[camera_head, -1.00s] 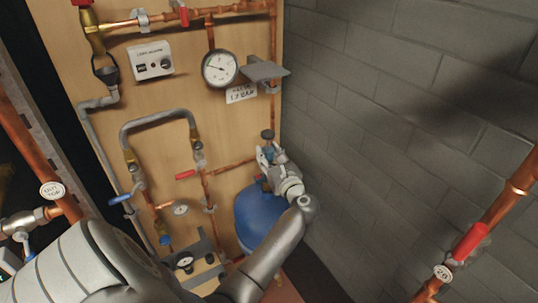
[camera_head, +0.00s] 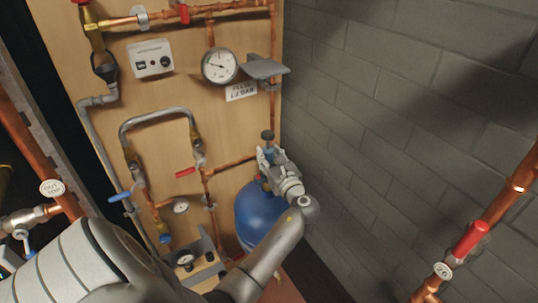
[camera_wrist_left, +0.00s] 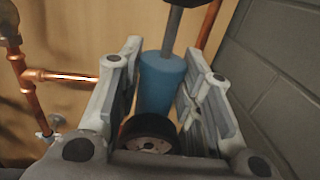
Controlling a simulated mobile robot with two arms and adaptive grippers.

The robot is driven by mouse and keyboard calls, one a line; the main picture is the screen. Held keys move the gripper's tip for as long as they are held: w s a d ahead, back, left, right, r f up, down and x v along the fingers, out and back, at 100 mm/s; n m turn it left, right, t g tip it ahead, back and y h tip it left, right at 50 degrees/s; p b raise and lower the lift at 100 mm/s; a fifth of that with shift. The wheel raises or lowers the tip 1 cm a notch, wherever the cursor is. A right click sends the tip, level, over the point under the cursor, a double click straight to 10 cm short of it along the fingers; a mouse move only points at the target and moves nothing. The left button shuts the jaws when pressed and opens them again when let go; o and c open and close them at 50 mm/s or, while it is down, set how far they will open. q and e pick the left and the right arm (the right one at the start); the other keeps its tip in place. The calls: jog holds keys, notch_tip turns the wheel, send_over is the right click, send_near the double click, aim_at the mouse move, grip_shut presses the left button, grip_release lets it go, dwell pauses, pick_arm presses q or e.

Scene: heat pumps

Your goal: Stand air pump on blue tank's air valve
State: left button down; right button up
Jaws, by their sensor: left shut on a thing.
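The air pump is a blue cylinder (camera_wrist_left: 160,82) with a grey rod at its top. It stands roughly upright between the fingers of my left gripper (camera_wrist_left: 160,85), which is shut on it. The tank stands low by the wooden panel. My gripper hides the tank's air valve and the pump's foot, so I cannot tell whether they touch. The right gripper is out of view.
Copper pipes, a round gauge (camera_head: 220,66) and a grey shelf bracket (camera_head: 264,69) are on the panel behind the pump. A red lever (camera_head: 186,172) lies left of the gripper.

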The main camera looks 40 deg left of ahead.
pick_arm(q)
jog(key=shift+f+b, duration=0.5)
jog(key=shift+f, duration=0.8)
dwell(1.5)
jog(key=c, duration=0.9)
grip_release()
jog(key=shift+p+v, duration=0.55)
jog(key=shift+v, duration=0.9)
jog(key=shift+p+v, duration=0.8)
jog(key=shift+v, duration=2.05)
